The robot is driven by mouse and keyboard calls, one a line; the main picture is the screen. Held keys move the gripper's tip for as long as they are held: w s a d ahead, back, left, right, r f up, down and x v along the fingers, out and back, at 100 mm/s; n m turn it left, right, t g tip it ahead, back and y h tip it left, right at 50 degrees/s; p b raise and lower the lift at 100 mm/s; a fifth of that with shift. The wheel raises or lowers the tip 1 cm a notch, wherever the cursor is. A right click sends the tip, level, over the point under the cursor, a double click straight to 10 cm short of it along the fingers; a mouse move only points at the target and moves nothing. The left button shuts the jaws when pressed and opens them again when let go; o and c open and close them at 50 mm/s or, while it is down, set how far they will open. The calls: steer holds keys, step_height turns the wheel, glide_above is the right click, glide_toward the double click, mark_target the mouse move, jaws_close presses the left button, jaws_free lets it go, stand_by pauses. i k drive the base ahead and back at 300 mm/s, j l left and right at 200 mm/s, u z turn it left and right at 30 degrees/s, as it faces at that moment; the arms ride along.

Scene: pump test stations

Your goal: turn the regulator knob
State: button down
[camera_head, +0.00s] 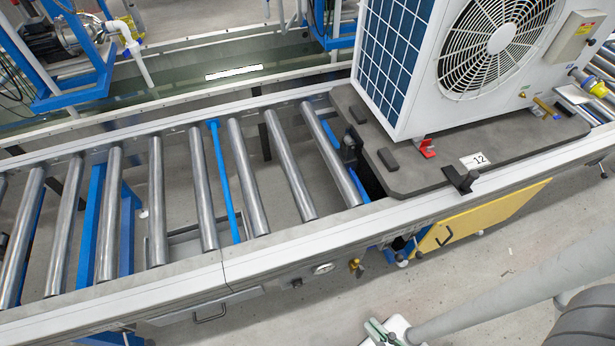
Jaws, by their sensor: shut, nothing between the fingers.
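A small dark round knob (297,283) sits on the front side of the conveyor frame, left of a round white-faced pressure gauge (323,268). It looks like the regulator knob, but it is too small to make out its marks or its turn position. A brass fitting (355,267) is right of the gauge.
The roller conveyor (240,262) runs across the view. A white fan unit (410,90) stands on a dark pallet (400,182) on it. An open yellow panel (480,222) juts out below the frame. Grey floor (330,318) in front is clear.

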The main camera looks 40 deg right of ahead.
mark_target(297, 283)
steer(key=k+l, duration=0.15)
steer(key=k, duration=0.35)
steer(key=k+l+z, duration=0.1)
steer(key=k, duration=0.45)
steer(key=l, duration=0.1)
